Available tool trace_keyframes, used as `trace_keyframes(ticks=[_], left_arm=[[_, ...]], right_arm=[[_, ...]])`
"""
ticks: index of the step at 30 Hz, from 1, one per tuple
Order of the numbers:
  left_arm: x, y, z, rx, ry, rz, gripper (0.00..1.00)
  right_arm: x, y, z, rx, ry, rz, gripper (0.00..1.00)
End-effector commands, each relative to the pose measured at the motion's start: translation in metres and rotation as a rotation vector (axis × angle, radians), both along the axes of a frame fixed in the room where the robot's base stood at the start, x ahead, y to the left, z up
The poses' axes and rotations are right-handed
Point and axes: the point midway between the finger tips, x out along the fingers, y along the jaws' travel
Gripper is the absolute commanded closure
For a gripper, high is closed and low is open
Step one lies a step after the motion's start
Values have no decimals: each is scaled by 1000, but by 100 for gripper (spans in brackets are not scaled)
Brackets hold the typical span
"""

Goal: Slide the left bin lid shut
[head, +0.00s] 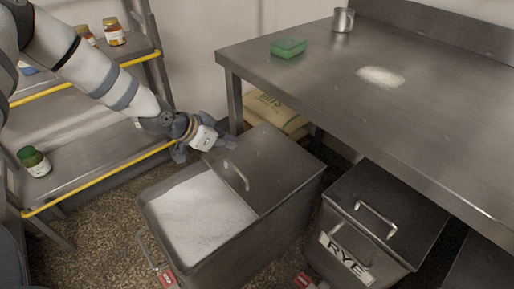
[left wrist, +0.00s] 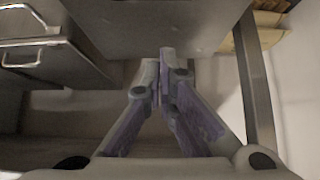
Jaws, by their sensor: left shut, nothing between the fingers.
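The left bin (head: 178,257) is a metal bin with white flour (head: 201,212) showing in its open near-left half. Its flat metal lid (head: 272,165) covers the far-right half, with a bar handle (head: 236,175) near the lid's left edge. My left gripper (head: 230,143) is shut and empty, with its fingertips at the lid's far-left corner; I cannot tell whether they touch it. The closed fingers also show in the left wrist view (left wrist: 163,75), below a grey metal surface. My right gripper is not in view.
A steel table (head: 330,85) stands behind, with a green box (head: 289,47) and metal cup (head: 343,20). The RYE bin (head: 345,240) stands closed at right. Sacks (head: 268,112) lie under the table. A shelf rack (head: 90,150) with jars stands at left.

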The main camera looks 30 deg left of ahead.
Motion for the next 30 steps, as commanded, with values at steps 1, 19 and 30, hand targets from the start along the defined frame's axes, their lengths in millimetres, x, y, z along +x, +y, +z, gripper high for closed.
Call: trace_keyframes(ticks=[1,19,30], left_arm=[[0,0,-2,0,3,0,100],[51,-22,-76,-2,5,3,100],[25,-12,-81,-3,1,0,100]], right_arm=[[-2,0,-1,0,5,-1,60],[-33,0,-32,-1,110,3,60],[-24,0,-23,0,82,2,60]])
